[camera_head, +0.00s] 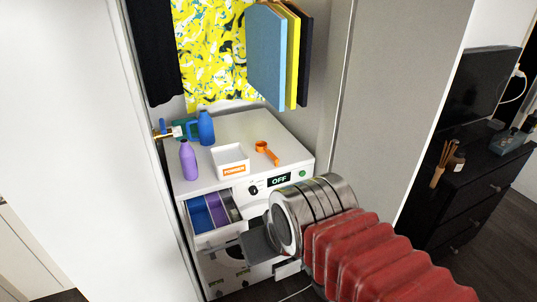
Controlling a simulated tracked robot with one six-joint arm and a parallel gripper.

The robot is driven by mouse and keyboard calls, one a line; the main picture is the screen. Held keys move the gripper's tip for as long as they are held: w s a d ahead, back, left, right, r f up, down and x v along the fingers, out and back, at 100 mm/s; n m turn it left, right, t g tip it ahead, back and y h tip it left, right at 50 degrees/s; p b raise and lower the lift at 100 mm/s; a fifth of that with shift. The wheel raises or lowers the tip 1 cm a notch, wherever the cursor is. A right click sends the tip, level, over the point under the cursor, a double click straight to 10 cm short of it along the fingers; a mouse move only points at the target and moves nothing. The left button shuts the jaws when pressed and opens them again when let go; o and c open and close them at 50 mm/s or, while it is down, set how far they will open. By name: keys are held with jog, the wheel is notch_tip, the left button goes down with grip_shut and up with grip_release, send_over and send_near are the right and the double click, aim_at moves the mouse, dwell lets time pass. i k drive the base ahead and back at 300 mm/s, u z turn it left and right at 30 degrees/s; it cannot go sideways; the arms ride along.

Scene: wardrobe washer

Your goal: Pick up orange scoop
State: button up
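The orange scoop (266,151) lies on the white top of the washing machine, right of a small white box (231,160) with an orange label. Its round cup is toward the back left and its handle points toward the front right. My gripper (258,246) is low in front of the washer, below and apart from the scoop. One dark flat finger shows at the left of the silver wrist; whether the gripper is open or shut is not clear. I see nothing held in it.
A purple bottle (188,160) and a blue jug (206,128) stand on the washer's left side. The detergent drawer (212,214) is pulled out at the front left. Clothes (265,58) hang above. A wardrobe panel (400,100) bounds the right side.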

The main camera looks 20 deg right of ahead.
aim_at(268, 153)
jog(key=z, duration=0.35)
jog(key=k, duration=0.45)
jog(key=z, duration=0.7)
jog(key=k, duration=0.5)
jog(key=z, duration=0.7)
jog(key=k, duration=0.45)
jog(key=u, duration=0.1)
jog(key=i, duration=1)
jog(key=u, duration=0.9)
jog(key=i, duration=0.65)
jog(key=u, duration=0.85)
jog(key=i, duration=0.9)
jog(key=u, duration=0.45)
